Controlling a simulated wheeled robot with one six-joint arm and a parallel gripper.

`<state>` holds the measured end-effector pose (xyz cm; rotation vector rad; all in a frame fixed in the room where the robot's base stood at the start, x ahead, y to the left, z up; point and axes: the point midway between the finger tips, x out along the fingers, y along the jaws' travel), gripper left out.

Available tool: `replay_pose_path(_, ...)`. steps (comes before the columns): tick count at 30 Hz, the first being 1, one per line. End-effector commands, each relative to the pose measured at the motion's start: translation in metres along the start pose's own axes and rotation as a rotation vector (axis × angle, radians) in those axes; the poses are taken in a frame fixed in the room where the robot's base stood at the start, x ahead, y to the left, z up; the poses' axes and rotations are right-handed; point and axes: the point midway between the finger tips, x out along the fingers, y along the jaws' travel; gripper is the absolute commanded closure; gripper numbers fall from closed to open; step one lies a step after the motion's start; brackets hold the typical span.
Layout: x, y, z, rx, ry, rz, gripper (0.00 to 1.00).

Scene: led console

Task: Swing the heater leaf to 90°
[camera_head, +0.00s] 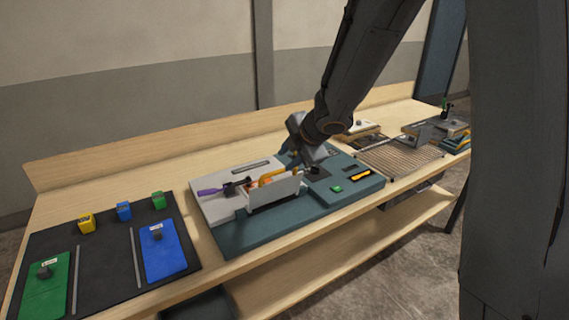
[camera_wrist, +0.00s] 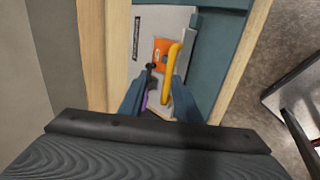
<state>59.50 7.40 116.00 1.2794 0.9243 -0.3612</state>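The console (camera_head: 315,205) has a teal base with a light grey plate at its left. A pale panel (camera_head: 272,190) stands steeply upright on it; it may be the heater leaf, but no label confirms this. Behind it are an orange part (camera_wrist: 160,47) and a yellow curved handle (camera_wrist: 173,62), which also shows in the head view (camera_head: 270,176). A purple handle (camera_head: 209,191) with a black clamp lies to the left. My gripper (camera_wrist: 160,80) is open above the console, with the yellow handle seen between its blue fingers. I cannot tell whether they touch it.
A black mat (camera_head: 106,262) at the left holds a green plate (camera_head: 45,287), a blue plate (camera_head: 163,252) and small coloured blocks. A wire rack (camera_head: 400,157) and stacked boards stand to the right. A raised wooden back edge (camera_head: 140,148) runs behind the console.

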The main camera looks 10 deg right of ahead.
Motion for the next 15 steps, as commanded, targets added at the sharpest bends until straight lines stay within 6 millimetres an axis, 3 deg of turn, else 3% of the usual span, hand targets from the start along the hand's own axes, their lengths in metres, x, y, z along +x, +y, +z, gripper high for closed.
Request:
replay_pose_path(11, -0.0063, 0.0007, -0.0004, -0.001, 0.001, 0.002, 0.7)
replay_pose_path(15, -0.0052, -0.0027, 0.0026, 0.035, -0.014, 0.001, 0.93)
